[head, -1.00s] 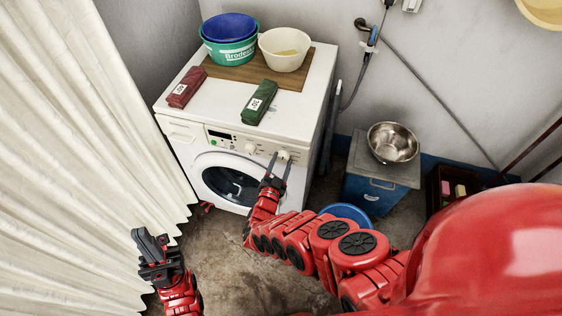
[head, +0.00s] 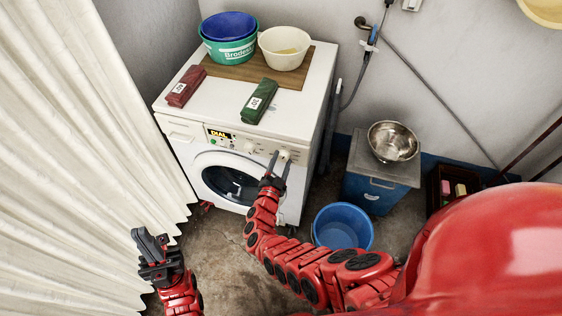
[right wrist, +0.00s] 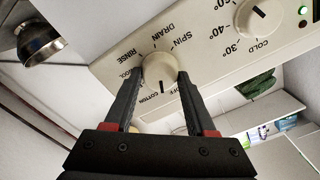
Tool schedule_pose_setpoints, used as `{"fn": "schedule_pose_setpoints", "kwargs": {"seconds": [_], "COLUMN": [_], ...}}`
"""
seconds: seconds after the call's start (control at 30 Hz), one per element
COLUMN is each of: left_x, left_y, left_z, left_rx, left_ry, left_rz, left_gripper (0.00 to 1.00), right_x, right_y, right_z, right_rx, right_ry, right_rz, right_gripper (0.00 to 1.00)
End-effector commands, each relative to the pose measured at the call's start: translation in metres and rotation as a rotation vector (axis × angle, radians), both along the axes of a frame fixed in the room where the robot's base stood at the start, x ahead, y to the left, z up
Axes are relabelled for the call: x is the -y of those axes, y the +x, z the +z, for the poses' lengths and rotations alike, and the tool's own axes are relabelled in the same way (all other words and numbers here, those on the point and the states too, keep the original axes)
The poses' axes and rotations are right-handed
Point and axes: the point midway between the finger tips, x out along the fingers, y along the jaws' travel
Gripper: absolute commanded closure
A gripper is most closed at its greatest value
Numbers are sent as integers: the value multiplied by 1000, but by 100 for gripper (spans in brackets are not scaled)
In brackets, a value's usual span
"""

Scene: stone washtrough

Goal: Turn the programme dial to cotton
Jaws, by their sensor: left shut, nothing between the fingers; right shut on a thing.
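The washing machine (head: 186,131) has a front panel with two cream knobs. My right gripper (head: 280,160) is shut on the programme dial (head: 286,154), one finger on each side. In the right wrist view the dial (right wrist: 159,70) sits between the fingers of my right gripper (right wrist: 160,84), ringed by RINSE, DRAIN, SPIN, OFF and COTTON. Its dark mark points down in that picture, towards the COTTON label (right wrist: 158,99); a finger partly covers another label. The display (head: 219,134) is lit and reads DIAL. My left gripper (head: 152,246) is shut and empty, low near the curtain.
The temperature dial (right wrist: 258,18) is beside the programme dial. Tubs (head: 229,40), a cream bowl (head: 285,48) and red and green bundles (head: 259,101) lie on top. A blue basin (head: 343,227) is on the floor. A white curtain (head: 75,160) hangs left.

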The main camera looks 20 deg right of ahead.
Motion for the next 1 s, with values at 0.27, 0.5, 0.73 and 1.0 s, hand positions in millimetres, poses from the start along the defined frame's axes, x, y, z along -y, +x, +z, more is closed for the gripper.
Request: {"fn": "schedule_pose_setpoints", "kwargs": {"seconds": [0.27,0.5,0.73,1.0], "left_x": [0,0,0,0], "left_y": [0,0,0,0], "left_z": [-10,-22,-27,-27], "left_rx": [0,0,0,0], "left_ry": [0,0,0,0], "left_rz": [0,0,0,0], "left_gripper": [100,100,100,100], "right_x": [1,1,0,0], "right_y": [-1,-2,-1,-1], "right_z": [-2,-3,-2,-1], "right_rx": [57,118,147,152], "right_ry": [83,177,222,229], "right_rz": [-3,-2,-1,-1], "right_gripper": [100,100,100,100]}}
